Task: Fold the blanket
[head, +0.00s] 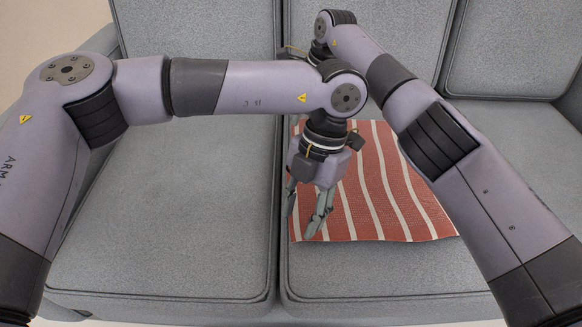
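The blanket (375,190) is red with white stripes and lies on the right seat cushion of a grey sofa. Its left edge runs close to the seam between the two cushions, and its front edge is slightly wavy. My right arm crosses over its right side and hides part of it. My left gripper (299,225) points down at the blanket's front left corner, with its fingers apart; I cannot tell whether they touch the cloth. My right gripper (289,51) is near the sofa back, mostly hidden behind my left arm, so its fingers are unclear.
The grey sofa has a left seat cushion (160,225) that is clear and a right seat cushion (370,275) with bare room in front of the blanket. The backrest (390,35) rises behind my arms. A sofa arm (572,100) stands at the right edge.

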